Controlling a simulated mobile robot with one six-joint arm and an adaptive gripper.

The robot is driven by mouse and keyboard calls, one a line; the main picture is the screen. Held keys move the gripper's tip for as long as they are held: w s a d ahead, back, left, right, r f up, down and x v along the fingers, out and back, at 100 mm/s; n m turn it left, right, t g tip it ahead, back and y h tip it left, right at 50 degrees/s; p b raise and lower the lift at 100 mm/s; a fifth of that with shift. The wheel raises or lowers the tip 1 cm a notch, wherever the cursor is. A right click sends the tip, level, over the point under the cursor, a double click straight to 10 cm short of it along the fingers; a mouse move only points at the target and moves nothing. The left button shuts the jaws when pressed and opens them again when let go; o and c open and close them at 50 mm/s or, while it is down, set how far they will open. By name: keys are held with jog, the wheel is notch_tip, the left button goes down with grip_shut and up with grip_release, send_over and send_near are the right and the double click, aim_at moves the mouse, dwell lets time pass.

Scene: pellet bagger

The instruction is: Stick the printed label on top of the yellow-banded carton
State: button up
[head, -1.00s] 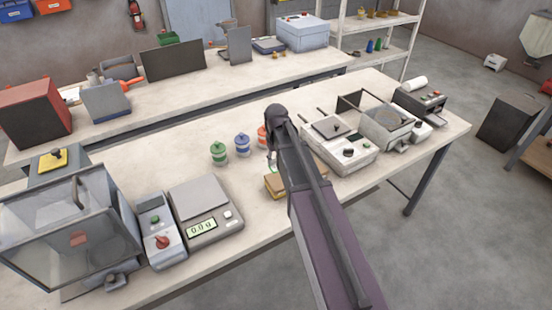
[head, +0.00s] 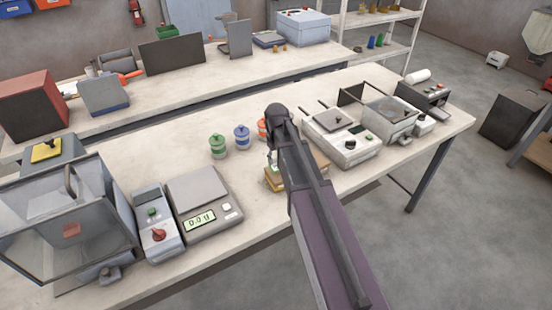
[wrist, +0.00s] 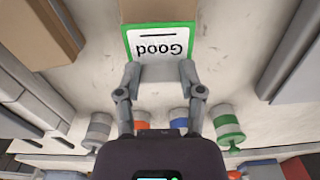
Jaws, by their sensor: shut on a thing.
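The printed label (wrist: 160,42) is white with a green border and the word "Good", upside down in the wrist view. My gripper (wrist: 158,76) is shut on its near edge. A plain brown carton surface (wrist: 158,9) shows just beyond the label; I cannot tell whether they touch. In the head view my gripper (head: 272,156) is over the tan cartons (head: 274,184) on the front bench, partly hidden by my arm. No yellow band can be made out clearly, so I cannot tell which carton has it.
Green (head: 217,146), blue (head: 242,138) and orange-red (head: 263,129) lidded jars stand left of my gripper. A scale (head: 201,188) is to the left and a grey device (head: 340,136) to the right. Another brown carton (wrist: 40,35) is at upper left in the wrist view.

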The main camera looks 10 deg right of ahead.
aim_at(276, 163)
jog(key=shift+f+b, duration=1.1)
jog(key=shift+f, duration=0.25)
jog(key=shift+f, duration=0.25)
dwell(0.4)
jog(key=o, duration=1)
jog(key=shift+o, duration=0.2)
jog(key=s+m, duration=0.1)
jog(key=s, duration=0.4)
jog(key=s+m, duration=0.1)
jog(key=s, duration=1.1)
jog(key=shift+s+d+m, duration=0.1)
jog(key=shift+s+m, duration=0.15)
jog(key=shift+m, duration=0.15)
